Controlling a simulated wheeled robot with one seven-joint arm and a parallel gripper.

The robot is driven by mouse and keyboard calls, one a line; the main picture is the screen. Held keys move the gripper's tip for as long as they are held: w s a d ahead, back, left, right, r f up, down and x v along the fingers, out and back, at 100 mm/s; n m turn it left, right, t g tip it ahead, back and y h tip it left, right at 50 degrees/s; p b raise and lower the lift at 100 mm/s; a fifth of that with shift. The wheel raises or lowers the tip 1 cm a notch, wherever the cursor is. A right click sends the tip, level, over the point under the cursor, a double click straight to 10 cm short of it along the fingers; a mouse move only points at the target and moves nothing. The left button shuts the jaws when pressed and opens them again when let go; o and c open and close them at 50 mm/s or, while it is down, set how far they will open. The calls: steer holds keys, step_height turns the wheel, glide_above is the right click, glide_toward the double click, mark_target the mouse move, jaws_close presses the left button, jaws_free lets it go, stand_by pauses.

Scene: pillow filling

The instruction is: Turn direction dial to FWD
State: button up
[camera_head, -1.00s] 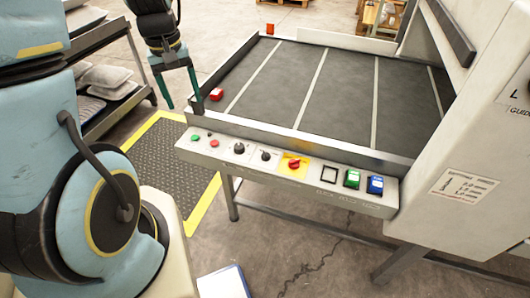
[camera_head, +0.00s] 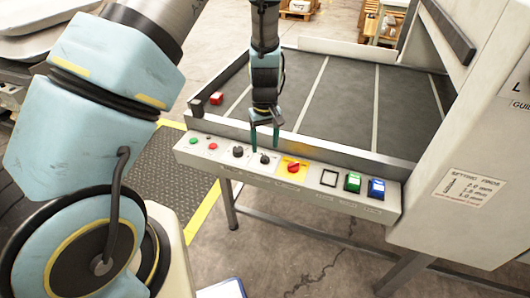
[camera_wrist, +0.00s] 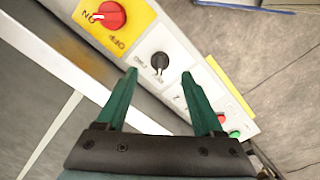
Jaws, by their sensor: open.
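The direction dial is a small black knob (camera_head: 265,158) on the white control panel (camera_head: 330,185), just left of the red switch on its yellow plate. In the wrist view the knob (camera_wrist: 159,63) sits on a white label with small upside-down lettering on either side. Which label its pointer faces is too small to tell for sure. My gripper (camera_head: 264,150) is open and empty, fingers pointing down, above and around the knob's place. In the wrist view the green fingertips (camera_wrist: 160,73) stand either side of the knob, apparently not touching it.
The red switch (camera_head: 293,166) is close on the right. Another black knob (camera_head: 238,152) and red and green buttons lie left. Green (camera_head: 352,182) and blue (camera_head: 376,188) buttons lie right. The conveyor's raised edge (camera_head: 310,148) runs behind the panel.

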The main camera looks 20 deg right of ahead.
mark_target(265, 156)
steer(key=shift+f+p, duration=0.35)
steer(key=shift+f, duration=2.05)
jaws_close()
